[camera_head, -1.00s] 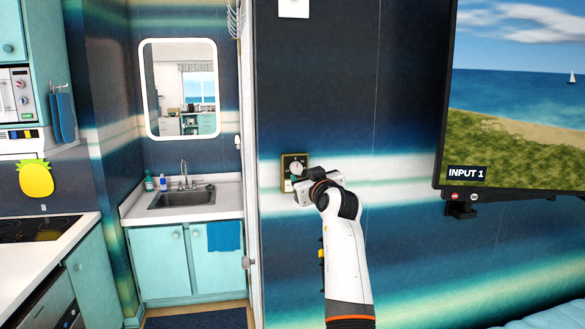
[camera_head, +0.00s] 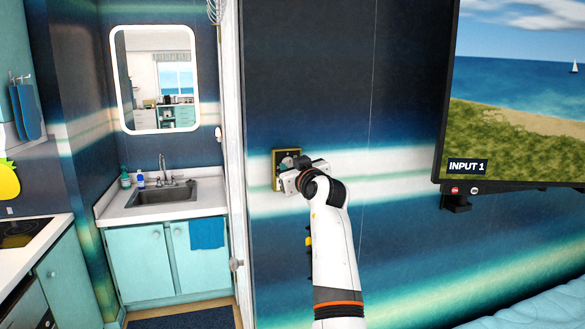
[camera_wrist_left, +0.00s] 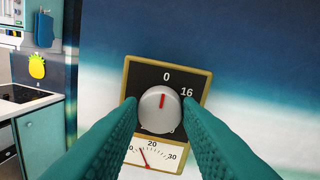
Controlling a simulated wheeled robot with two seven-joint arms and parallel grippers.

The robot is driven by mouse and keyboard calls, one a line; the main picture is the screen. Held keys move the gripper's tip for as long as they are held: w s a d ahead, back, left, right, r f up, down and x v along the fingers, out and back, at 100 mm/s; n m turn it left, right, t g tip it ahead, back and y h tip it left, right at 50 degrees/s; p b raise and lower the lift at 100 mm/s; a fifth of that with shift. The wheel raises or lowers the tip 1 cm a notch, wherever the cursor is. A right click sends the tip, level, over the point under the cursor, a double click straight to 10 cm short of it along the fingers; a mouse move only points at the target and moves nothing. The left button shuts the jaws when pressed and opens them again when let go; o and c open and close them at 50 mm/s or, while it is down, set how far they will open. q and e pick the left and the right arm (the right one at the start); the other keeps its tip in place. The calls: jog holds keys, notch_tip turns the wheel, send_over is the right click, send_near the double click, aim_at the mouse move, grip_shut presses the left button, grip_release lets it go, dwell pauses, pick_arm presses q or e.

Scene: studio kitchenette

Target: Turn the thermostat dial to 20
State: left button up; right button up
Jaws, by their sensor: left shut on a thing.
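The thermostat (camera_head: 277,158) is a dark panel with a gold frame on the striped wall. In the left wrist view the thermostat plate (camera_wrist_left: 142,76) shows printed 0 and 16 above a round grey dial (camera_wrist_left: 152,112). The dial's red mark points up, close to the 0. Below it, a white gauge (camera_wrist_left: 167,157) has a red needle lying left of its printed 20. My left gripper (camera_wrist_left: 160,122) is shut on the dial, with one teal finger at each side. My left gripper also shows in the head view (camera_head: 287,176), partly covering the thermostat. Lower dial markings are hidden. My right gripper is out of view.
A wall screen (camera_head: 520,100) hangs to the right of my arm. A white door edge (camera_head: 233,170) and a sink counter (camera_head: 125,209) are to the left. The wall around the thermostat is clear.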

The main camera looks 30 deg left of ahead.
pick_arm(q)
jog(key=c, duration=0.3)
jog(key=shift+m, duration=0.3)
